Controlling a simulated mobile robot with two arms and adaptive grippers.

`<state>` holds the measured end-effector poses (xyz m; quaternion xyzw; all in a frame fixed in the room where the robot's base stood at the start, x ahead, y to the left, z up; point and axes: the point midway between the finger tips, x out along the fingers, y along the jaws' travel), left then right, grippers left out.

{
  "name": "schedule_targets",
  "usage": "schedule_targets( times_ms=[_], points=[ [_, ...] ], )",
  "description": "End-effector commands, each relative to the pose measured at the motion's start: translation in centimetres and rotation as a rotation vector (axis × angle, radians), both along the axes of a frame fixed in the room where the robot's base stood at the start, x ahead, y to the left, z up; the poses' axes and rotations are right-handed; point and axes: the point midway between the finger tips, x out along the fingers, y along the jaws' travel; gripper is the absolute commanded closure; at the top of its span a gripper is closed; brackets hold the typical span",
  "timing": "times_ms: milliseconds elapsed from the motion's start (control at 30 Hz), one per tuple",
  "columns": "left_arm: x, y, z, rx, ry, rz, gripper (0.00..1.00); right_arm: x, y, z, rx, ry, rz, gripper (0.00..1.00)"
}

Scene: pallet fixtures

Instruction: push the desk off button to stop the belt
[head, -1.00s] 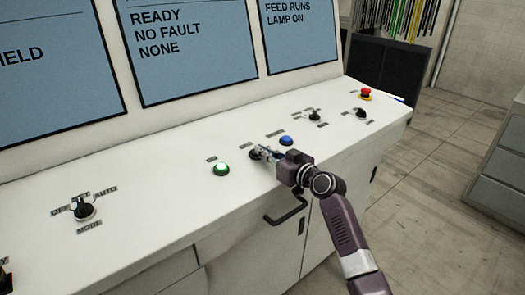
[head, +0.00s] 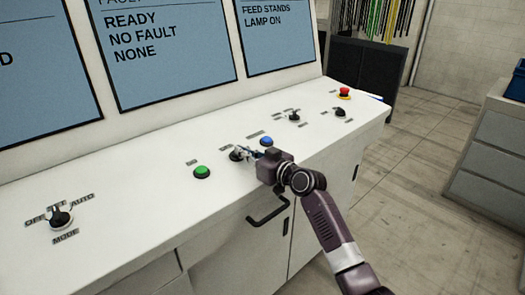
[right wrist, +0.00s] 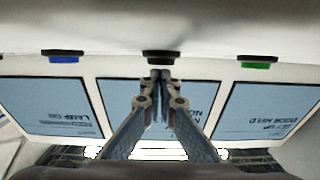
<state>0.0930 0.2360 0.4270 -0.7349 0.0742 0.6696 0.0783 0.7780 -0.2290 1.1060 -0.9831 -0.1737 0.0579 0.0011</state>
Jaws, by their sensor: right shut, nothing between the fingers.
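The black button (head: 235,155) sits on the white desk (head: 140,195) between the green button (head: 202,172) and the blue button (head: 267,141). My right gripper (head: 245,154) is shut and empty, with its fingertips at the black button. In the right wrist view the shut fingertips (right wrist: 160,75) point at the black button (right wrist: 158,56), touching it or very close; I cannot tell which. The blue button (right wrist: 65,57) and green button (right wrist: 258,62) stand to either side there. The right screen (head: 278,35) reads "FEED STANDS, LAMP ON". My left gripper is out of view.
A mode switch (head: 61,218) is at the desk's left. Two black knobs, one of them here (head: 294,117), and a red button (head: 344,91) are towards the right end. A black handle (head: 270,211) juts from the desk front. Grey drawers (head: 490,160) stand far right.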

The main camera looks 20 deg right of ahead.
Motion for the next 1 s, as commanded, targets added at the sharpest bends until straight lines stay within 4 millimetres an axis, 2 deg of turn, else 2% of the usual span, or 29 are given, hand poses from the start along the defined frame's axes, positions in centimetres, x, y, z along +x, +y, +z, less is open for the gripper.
schedule_targets(
  times_ms=[33, 67, 100, 400, 600, 767, 1000],
  points=[
    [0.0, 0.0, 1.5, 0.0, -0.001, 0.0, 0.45, 0.2, 0.1, 2.4, 0.0, -0.011, -0.001, 1.0],
    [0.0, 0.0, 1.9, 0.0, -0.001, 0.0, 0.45, 0.3, 0.2, 3.0, 0.0, -0.013, -0.002, 1.0],
    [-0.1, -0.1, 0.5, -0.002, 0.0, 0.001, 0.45, -0.7, -0.3, 1.7, -0.002, -0.01, -0.004, 1.0],
    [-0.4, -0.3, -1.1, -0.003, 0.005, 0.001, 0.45, -5.7, -2.2, 2.6, -0.001, -0.017, -0.006, 1.0],
    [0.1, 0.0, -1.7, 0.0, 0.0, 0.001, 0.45, -8.1, -3.1, 3.0, 0.002, -0.018, -0.006, 1.0],
    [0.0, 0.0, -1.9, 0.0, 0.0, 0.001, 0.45, -8.9, -3.3, 3.3, 0.003, -0.019, -0.005, 1.0],
    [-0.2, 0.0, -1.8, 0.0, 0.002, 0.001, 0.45, -9.0, -3.4, 3.4, 0.004, -0.02, -0.005, 1.0]
  ],
)
